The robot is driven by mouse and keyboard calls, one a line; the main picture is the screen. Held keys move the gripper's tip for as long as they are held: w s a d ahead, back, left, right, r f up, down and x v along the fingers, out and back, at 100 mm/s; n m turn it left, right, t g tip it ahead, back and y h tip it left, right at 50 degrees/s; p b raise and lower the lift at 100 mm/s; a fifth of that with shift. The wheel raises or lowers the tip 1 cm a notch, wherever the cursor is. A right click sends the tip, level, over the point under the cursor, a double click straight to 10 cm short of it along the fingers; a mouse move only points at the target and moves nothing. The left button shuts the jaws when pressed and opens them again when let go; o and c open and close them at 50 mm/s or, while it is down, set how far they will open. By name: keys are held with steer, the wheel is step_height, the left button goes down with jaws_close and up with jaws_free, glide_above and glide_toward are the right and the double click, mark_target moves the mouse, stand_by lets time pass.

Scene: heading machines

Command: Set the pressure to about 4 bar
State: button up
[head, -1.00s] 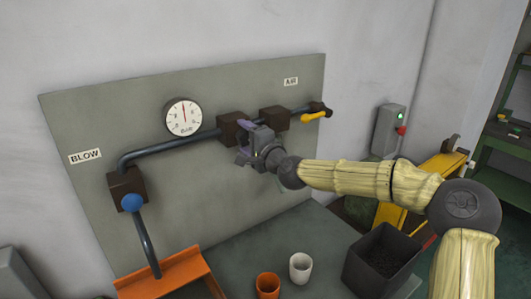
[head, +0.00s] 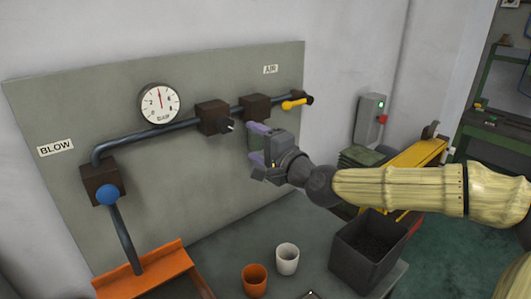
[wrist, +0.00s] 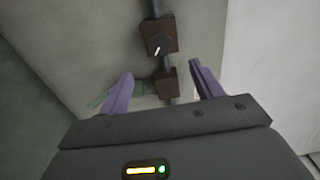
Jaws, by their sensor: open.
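A round white pressure gauge (head: 160,103) marked BAR hangs on the grey panel. Its red needle points about straight up, near the top of the scale; the number there is hard to read. A dark brown block (head: 212,116) on the pipe carries a dark knob (head: 228,125) with a pale mark; the knob also shows in the wrist view (wrist: 157,44). My gripper (head: 258,143) is open and empty, to the right of the knob and apart from it. Its two purple fingers (wrist: 160,69) are spread in the wrist view.
A yellow lever (head: 294,104) sits at the AIR end, right of a second brown block (head: 255,106). A blue knob (head: 107,194) is at the BLOW side. Orange cup (head: 254,280), white cup (head: 287,259) and dark bin (head: 368,251) stand below my gripper.

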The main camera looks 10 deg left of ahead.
steer(key=v, duration=0.3)
steer(key=shift+s+d, duration=0.1)
steer(key=s+d+f+n+g+h, duration=0.2)
steer(key=d+f+n+g+h, duration=0.15)
steer(key=f, duration=0.85)
steer(key=s+d+f+n+g+h, duration=0.2)
steer(key=s+d+f+n+h, duration=0.15)
steer(key=f, duration=0.85)
steer(key=s+d+f+g+h, duration=0.1)
steer(key=s+d+h, duration=0.2)
steer(key=s+d, duration=0.3)
steer(key=s+d+f+g+h+p, duration=0.1)
steer(key=s+d, duration=0.5)
steer(key=d, duration=0.7)
steer(key=g+h, duration=0.1)
steer(key=h, duration=0.1)
steer(key=shift+s+d+n+h, duration=0.3)
steer(key=shift+s+n+h, duration=0.1)
steer(key=shift+w+g, duration=0.1)
steer(key=shift+g, duration=0.15)
